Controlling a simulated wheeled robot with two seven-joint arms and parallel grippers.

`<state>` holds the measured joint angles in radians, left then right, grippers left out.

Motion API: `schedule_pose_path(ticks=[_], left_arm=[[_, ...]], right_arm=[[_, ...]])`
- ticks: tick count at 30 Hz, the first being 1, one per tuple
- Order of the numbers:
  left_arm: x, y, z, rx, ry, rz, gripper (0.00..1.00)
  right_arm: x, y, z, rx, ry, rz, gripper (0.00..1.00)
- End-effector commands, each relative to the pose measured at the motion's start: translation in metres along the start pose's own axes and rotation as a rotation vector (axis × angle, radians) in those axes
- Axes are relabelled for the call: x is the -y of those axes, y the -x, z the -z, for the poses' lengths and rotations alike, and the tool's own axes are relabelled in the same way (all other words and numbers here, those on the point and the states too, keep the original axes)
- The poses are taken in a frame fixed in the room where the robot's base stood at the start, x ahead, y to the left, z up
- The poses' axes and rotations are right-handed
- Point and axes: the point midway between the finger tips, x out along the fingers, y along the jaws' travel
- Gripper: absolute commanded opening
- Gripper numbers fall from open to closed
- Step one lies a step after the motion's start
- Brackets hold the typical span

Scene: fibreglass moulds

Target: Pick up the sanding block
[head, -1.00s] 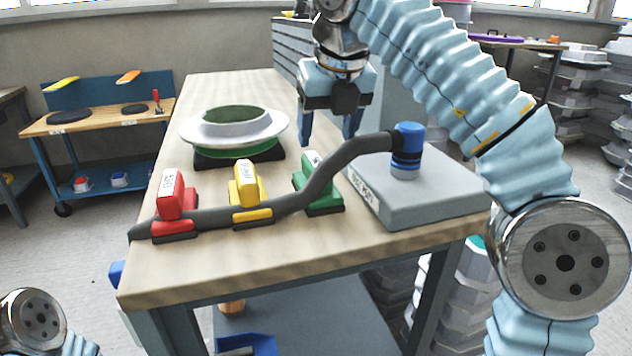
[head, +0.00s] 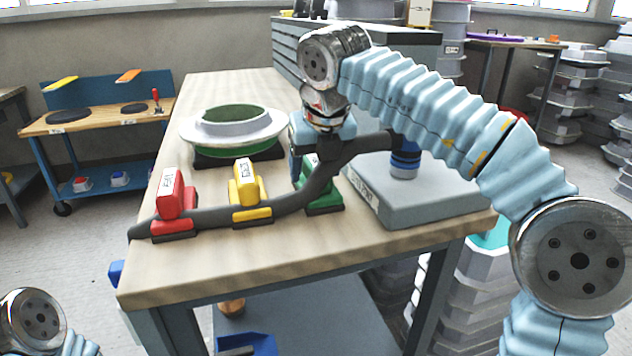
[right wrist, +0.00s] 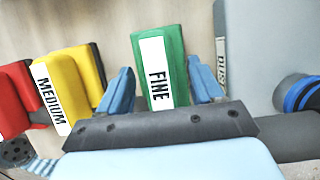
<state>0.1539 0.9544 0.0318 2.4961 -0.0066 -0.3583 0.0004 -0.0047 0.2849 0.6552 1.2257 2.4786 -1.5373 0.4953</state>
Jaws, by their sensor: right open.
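Three sanding blocks stand in a row on the bench: a red one (head: 172,198), a yellow one (head: 246,187) and a green one (head: 325,196). In the right wrist view the yellow block (right wrist: 68,85) reads MEDIUM and the green block (right wrist: 173,50) reads FINE. My right gripper (right wrist: 160,78) is open, with one blue finger on each side of the green block; I cannot tell whether they touch it. In the head view the right gripper (head: 308,165) is over the green block, partly hidden by the hose. My left gripper is out of view.
A dark grey hose (head: 275,207) curves past the blocks to a blue cuff (head: 405,158) on a grey box (head: 435,200). A white ring-shaped mould (head: 235,128) with green stands behind the blocks. The bench (head: 220,265) is clear along its front.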

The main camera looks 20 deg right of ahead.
Motion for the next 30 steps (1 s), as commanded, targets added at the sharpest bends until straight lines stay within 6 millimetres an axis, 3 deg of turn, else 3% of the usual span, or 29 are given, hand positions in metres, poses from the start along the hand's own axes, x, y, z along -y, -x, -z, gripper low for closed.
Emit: schedule_pose_path(ticks=[7, 19, 30], left_arm=[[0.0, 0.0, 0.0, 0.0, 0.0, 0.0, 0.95], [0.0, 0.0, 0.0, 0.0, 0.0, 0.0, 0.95], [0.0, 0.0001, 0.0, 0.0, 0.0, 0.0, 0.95]], right_arm=[[0.0001, -0.0018, 0.0008, 0.0, 0.0, 0.0, 0.66], [0.0, -0.0016, 0.0007, 0.0, 0.0, 0.0, 0.05], [-0.0009, 0.0058, -0.0026, 0.002, 0.001, -0.002, 0.05]])
